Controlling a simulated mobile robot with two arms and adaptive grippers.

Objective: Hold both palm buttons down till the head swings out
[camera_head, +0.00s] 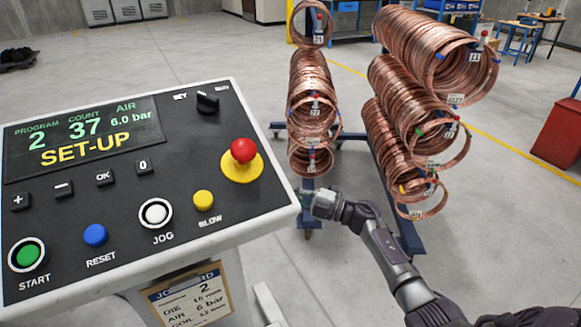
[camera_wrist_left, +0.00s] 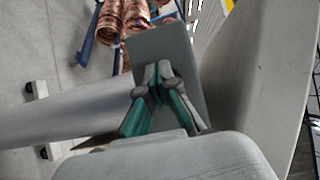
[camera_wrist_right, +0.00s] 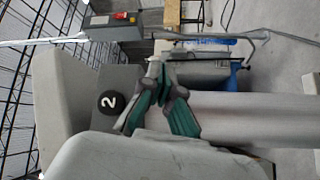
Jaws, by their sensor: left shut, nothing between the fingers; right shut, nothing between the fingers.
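No palm button can be made out for certain. In the right wrist view a black round piece marked 2 (camera_wrist_right: 111,103) sits on a grey plate, beside the fingers of my right gripper (camera_wrist_right: 155,72). That gripper is shut and empty; in the head view it is at the panel's right edge (camera_head: 312,200). My left gripper (camera_wrist_left: 157,70) is shut and empty in front of a flat grey plate (camera_wrist_left: 180,45); I cannot tell whether it touches. It is not in the head view. No swinging head is identifiable.
The control panel (camera_head: 120,270) shows SET-UP on its display (camera_head: 80,135), with a red mushroom button (camera_head: 243,151) and several coloured buttons. A job card (camera_head: 190,297) hangs below. Copper tube coils (camera_head: 420,100) hang on a blue rack behind. Open floor lies to the right.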

